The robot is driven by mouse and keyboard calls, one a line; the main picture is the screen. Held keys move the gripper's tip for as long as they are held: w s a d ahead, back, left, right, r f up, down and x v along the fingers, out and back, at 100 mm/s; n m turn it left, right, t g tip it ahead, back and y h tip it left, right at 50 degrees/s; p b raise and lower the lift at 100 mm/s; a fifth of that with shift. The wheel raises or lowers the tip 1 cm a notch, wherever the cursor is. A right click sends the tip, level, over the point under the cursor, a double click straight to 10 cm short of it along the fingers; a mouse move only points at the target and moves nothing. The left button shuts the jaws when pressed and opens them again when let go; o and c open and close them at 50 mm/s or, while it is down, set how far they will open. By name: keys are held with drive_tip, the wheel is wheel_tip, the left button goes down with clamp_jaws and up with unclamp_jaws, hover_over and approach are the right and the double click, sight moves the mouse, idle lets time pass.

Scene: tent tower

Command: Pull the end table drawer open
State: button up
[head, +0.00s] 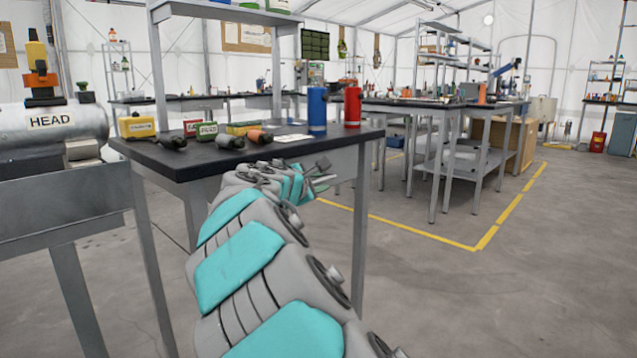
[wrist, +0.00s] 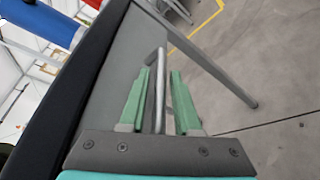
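The end table (head: 165,155) has a dark top and grey metal legs. In the wrist view, a grey drawer front (wrist: 118,68) lies below the dark edge of its top. A bent metal bar handle (wrist: 160,88) stands out from that front. My gripper (wrist: 162,72) has its two green fingers on either side of the handle, open, with a gap on the right side; contact on the left side is unclear. In the head view my gripper (head: 320,178) is at the table's right end, small and partly hidden by my arm. The drawer looks flush with the table, though its edges are hard to see.
A blue cylinder (head: 317,108) and a red cylinder (head: 352,106) stand on the tabletop near its right end, with several tools and small boxes farther left. A table leg (head: 359,235) stands below my gripper. The floor (head: 500,290) on the right is clear.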

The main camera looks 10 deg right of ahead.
clamp_jaws()
idle(1.1)
